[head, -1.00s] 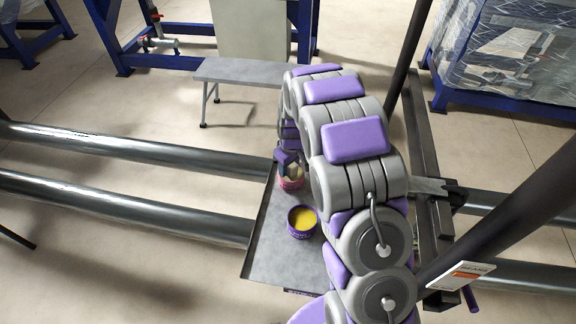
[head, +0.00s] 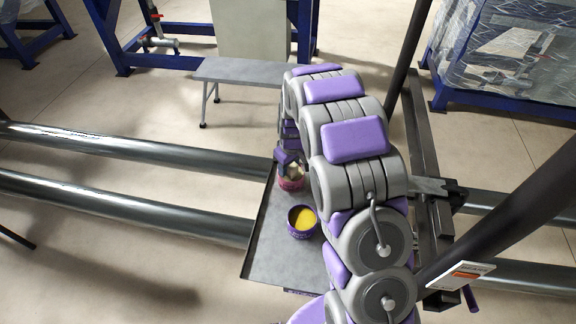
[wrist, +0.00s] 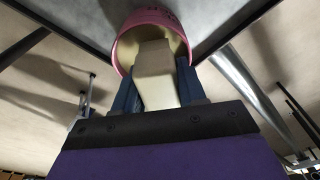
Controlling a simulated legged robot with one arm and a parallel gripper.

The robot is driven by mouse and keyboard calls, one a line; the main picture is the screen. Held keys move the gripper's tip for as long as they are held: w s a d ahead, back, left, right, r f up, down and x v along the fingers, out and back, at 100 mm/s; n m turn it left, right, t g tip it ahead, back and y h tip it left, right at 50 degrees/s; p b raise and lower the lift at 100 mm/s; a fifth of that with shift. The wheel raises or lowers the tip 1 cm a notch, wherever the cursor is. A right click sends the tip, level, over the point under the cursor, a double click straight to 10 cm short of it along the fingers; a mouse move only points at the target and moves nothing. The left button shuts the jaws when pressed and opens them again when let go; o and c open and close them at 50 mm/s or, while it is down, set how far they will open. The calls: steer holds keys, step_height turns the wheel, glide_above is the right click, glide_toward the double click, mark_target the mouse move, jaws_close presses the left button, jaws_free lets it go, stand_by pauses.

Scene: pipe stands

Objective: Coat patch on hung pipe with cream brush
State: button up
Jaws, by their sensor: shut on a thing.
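The cream brush (wrist: 156,76) is between the blue fingers of my gripper (wrist: 158,92), which is shut on it. The brush's far end is inside the mouth of a pink pot (wrist: 124,45); its bristles are hidden. In the head view my gripper (head: 289,162) is just above the pink pot (head: 291,184), with a bit of the cream brush (head: 295,169) showing. Two long grey pipes, a far one (head: 130,147) and a near one (head: 120,205), run across the left. I see no patch on them, and I cannot tell which one is hung.
The pink pot and a purple pot (head: 292,230) of yellow contents stand on a grey tray (head: 262,262). A small grey bench (head: 240,71) is behind. Dark stand posts (head: 405,60) are on the right, close to my arm. The floor at left is open.

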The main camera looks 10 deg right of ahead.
steer(key=shift+r+p, duration=1.05)
steer(key=shift+r, duration=2.45)
